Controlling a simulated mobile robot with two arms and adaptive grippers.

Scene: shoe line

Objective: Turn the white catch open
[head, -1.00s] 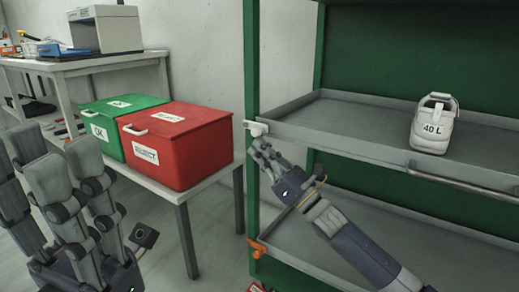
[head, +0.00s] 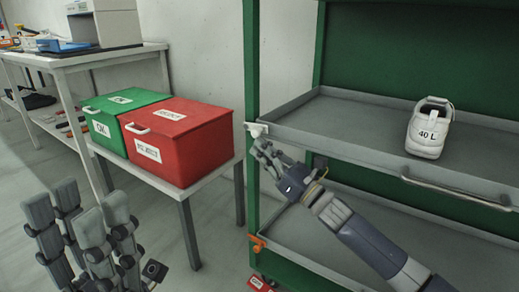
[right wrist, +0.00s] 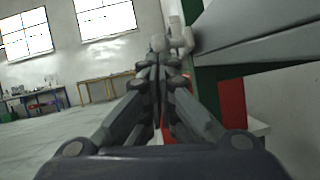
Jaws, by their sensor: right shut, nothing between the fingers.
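The white catch (head: 257,129) sits on the green post at the left front corner of the upper grey shelf tray (head: 330,143). My right gripper (head: 262,146) is shut and empty just below the catch, and whether it touches cannot be told. In the right wrist view the shut fingertips (right wrist: 158,45) are beside the pale catch (right wrist: 180,36). My left gripper (head: 88,207) is at the lower left with its fingers spread apart, holding nothing visible, far from the catch.
An orange catch (head: 257,243) is on the lower tray's corner. A white shoe marked 40 L (head: 429,128) stands on the upper tray. A red box (head: 176,141) and a green box (head: 120,115) stand on a table left of the rack. Open floor lies between.

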